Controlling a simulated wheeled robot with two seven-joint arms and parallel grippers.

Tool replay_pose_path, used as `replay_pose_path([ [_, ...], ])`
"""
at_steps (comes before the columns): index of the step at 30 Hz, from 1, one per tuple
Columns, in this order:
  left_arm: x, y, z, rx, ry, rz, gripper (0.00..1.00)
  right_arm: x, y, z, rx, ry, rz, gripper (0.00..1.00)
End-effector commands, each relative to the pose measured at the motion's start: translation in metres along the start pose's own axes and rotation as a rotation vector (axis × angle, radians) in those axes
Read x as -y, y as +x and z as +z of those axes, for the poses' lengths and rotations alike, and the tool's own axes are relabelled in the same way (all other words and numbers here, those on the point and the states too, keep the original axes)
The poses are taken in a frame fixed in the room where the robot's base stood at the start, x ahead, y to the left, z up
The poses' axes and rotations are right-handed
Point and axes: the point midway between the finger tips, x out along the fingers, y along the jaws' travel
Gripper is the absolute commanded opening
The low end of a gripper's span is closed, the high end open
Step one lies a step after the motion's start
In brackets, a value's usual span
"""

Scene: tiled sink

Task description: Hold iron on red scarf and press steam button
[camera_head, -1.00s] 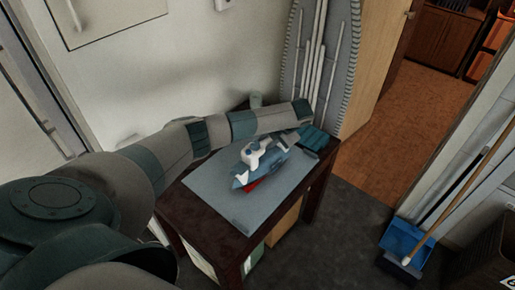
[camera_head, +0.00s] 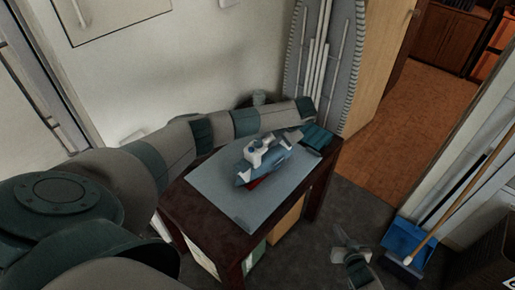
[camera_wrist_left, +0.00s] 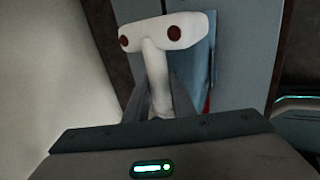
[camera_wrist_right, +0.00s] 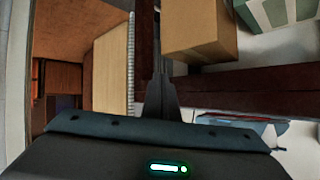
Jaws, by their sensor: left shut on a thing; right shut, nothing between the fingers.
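A blue and white iron (camera_head: 250,174) rests on the grey mat on the small table. The red scarf (camera_head: 256,183) shows only as a thin strip at the iron's lower edge; the rest is hidden. My left gripper (camera_head: 279,145) is shut on the iron's handle. In the left wrist view, its fingers (camera_wrist_left: 160,100) close around the white handle (camera_wrist_left: 157,62), whose top bar has two dark red round buttons (camera_wrist_left: 174,34). I cannot tell which is the steam button. My right gripper (camera_head: 345,240) is shut and empty, right of the table. Its fingers meet in the right wrist view (camera_wrist_right: 160,85).
An ironing board (camera_head: 350,50) leans behind. A cardboard box (camera_head: 287,222) sits below the table. A blue dustpan (camera_head: 405,238) stands right.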

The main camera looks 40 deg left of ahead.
Motion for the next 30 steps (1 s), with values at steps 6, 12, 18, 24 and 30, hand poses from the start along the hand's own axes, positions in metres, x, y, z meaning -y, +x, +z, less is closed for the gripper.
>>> replay_pose_path([
  [6,-0.002,0.000,0.000,0.000,-0.002,0.003,0.00,0.051,0.022,-0.123,-0.136,-0.090,-0.165,0.00],
  [12,-0.002,-0.001,0.000,0.000,-0.002,0.003,0.00,0.104,0.021,-0.203,-0.205,-0.172,-0.322,0.00],
  [18,-0.002,-0.001,0.001,0.001,-0.002,0.003,0.00,0.154,0.008,-0.256,-0.220,-0.262,-0.475,0.00],
  [24,-0.002,-0.001,0.001,0.001,-0.002,0.003,0.00,0.191,-0.010,-0.281,-0.186,-0.351,-0.605,0.00],
  [30,-0.002,-0.001,0.001,0.001,-0.002,0.003,0.00,0.234,-0.028,-0.295,-0.165,-0.409,-0.709,0.00],
])
